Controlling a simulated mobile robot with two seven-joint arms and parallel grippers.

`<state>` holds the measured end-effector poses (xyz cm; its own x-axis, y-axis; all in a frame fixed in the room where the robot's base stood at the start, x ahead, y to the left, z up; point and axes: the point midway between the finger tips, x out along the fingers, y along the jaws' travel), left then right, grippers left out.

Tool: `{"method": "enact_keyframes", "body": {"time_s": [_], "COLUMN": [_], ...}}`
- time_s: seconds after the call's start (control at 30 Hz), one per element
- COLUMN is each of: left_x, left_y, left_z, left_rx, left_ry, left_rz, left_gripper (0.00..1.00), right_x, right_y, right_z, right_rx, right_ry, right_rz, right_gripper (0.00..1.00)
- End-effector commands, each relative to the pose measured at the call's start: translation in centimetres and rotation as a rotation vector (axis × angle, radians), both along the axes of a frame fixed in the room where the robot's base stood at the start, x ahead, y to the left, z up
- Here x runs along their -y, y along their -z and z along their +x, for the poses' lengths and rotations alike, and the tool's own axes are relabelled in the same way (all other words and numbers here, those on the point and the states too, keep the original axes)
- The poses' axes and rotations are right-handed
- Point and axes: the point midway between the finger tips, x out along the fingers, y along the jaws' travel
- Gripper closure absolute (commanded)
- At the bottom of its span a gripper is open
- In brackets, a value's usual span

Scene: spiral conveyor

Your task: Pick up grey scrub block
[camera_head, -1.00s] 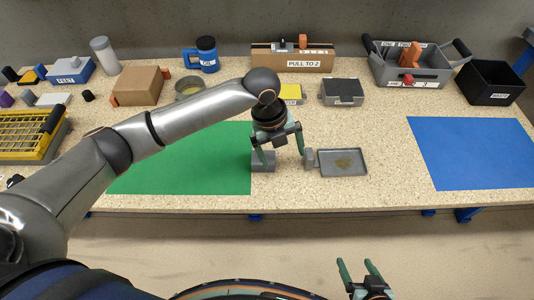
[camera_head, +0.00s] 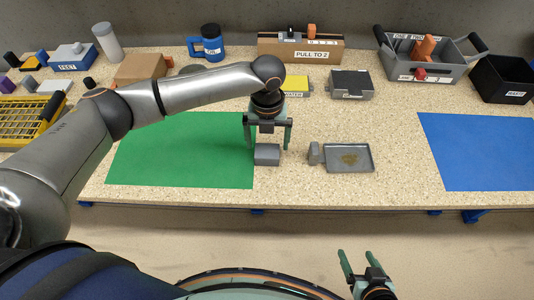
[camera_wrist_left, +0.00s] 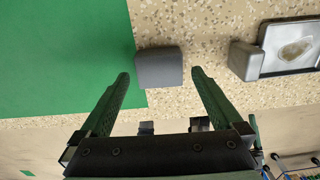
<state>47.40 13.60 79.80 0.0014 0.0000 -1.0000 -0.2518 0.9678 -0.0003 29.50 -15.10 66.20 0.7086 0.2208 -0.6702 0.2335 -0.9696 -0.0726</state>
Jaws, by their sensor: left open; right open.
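The grey scrub block (camera_head: 267,159) is a small dark-grey block on the speckled worktop, at the right edge of the green mat. My left gripper (camera_head: 267,147) is open above it, pointing down, with one finger on each side of the block in the head view. In the left wrist view the block (camera_wrist_left: 160,62) lies between and just beyond the open fingertips (camera_wrist_left: 160,74). Nothing is held. My right gripper (camera_head: 356,254) is open and empty, in front of the table's front edge.
A grey tray (camera_head: 370,151) with a brown patch inside and a small grey upright piece (camera_head: 315,153) at its left end lie just right of the block. The green mat (camera_head: 185,150) and blue mat (camera_head: 480,150) are clear. Boxes and bins line the back.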

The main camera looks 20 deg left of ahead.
Motion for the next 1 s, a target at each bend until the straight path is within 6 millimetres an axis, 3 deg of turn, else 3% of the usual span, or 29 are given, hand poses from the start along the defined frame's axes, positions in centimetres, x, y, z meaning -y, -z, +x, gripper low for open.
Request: {"method": "enact_keyframes", "body": {"time_s": [0.2,0.53,1.0], "left_x": [0.0,0.0,0.0], "left_y": [3.4,4.1,4.0], "left_z": [-0.4,-0.4,-0.4], "left_rx": [-0.003,-0.001,-0.001], "left_ry": [-0.001,-0.001,0.0], "left_rz": [0.001,0.001,0.001], "left_gripper": [0.0,0.0,0.53], "right_x": [-0.1,-0.2,-0.3], "right_y": [0.3,0.2,0.2], "right_z": [0.0,0.2,0.2], "right_rx": [-0.002,-0.002,0.002], "right_ry": [-0.003,-0.006,-0.007], "right_rz": [0.001,0.001,0.002], "right_gripper": [0.24,0.24,0.24]}}
